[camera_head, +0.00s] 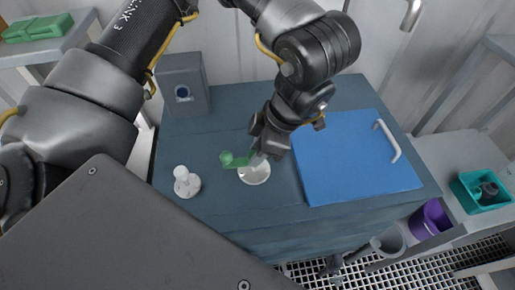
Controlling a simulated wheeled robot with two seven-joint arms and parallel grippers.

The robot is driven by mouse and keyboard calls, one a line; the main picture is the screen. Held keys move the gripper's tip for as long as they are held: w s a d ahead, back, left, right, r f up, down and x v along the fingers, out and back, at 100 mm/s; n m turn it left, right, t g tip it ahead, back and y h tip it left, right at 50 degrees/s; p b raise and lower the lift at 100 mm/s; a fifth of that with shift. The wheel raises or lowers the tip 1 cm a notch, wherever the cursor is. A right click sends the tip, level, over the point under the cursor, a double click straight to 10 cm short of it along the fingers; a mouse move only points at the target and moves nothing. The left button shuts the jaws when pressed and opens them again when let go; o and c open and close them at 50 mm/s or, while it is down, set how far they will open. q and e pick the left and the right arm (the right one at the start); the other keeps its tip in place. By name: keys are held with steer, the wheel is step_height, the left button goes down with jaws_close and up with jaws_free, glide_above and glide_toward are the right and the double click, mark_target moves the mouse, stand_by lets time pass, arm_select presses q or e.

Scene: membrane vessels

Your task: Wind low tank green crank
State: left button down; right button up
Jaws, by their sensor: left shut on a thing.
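A green crank (235,159) sits on a round white base (256,174) on top of a blue-grey tank (225,212). My left gripper (262,156) reaches down over the crank from above and is shut on it, near the end over the base. The crank's arm points left from the gripper, with a round green knob at its far end. The gripper's fingers are small and partly hidden by its own body. My right gripper is not in view.
A blue lid (350,160) with a white handle (388,141) covers the tank's right side. A white knob (185,182) stands left of the crank. A grey box (184,84) stands at the back left. Teal (468,192) and purple (428,219) containers are at right.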

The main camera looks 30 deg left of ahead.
arm_select(q)
steer(key=c, duration=1.1)
jaws_free()
steer(key=shift+c, duration=0.2)
steer(key=v, duration=1)
steer(key=shift+d+r+b, duration=0.25)
steer(key=shift+r+b, duration=0.1)
steer(key=shift+b, duration=0.05)
